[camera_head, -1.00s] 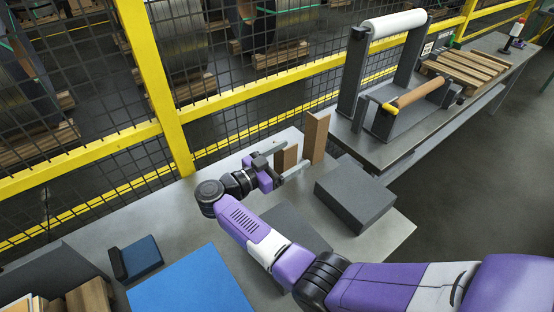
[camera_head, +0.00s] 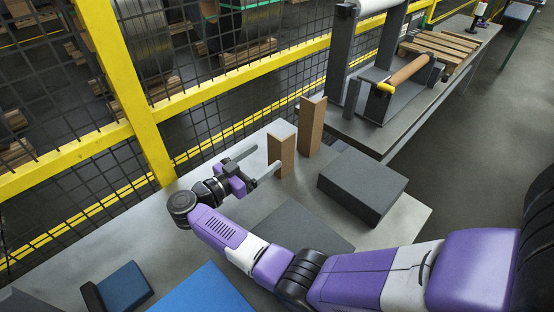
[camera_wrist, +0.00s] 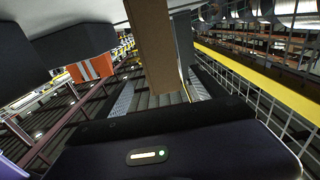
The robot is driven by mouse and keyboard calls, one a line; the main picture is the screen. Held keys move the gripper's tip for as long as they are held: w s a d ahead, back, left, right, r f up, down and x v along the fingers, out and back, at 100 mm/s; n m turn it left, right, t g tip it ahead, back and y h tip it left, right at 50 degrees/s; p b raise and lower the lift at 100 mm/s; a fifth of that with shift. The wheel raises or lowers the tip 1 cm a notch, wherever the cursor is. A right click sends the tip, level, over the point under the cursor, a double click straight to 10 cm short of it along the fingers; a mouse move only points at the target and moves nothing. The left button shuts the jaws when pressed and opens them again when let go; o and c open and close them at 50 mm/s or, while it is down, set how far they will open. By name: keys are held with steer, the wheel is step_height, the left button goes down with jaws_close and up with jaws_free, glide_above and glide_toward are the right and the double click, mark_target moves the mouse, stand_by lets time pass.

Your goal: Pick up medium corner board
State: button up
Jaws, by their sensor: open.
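Two brown L-shaped corner boards stand upright on the grey table. The shorter corner board (camera_head: 281,156) is nearer my gripper, and the taller corner board (camera_head: 312,126) stands just behind it to the right. I cannot tell for sure which is the medium one. My gripper (camera_head: 267,156) is open, its two grey fingers pointing at the shorter board, which stands at about the fingertips. In the wrist view a brown board (camera_wrist: 153,45) comes down from the top, in front of the gap between the fingers. The gripper holds nothing.
A dark grey block (camera_head: 362,186) lies right of the boards. A flat dark grey plate (camera_head: 302,228) lies beside my arm. A blue panel (camera_head: 208,290) and a small blue item (camera_head: 124,287) are in front. A yellow-railed mesh fence (camera_head: 150,140) runs behind. A roll stand (camera_head: 392,102) is at back right.

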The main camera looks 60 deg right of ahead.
mark_target(274, 148)
steer(key=x, duration=0.2)
steer(key=p+x, duration=0.1)
steer(key=x, duration=0.4)
steer(key=shift+w+d+r, duration=0.1)
steer(key=shift+d+r, duration=0.1)
steer(key=shift+r, duration=0.05)
steer(key=c, duration=1.5)
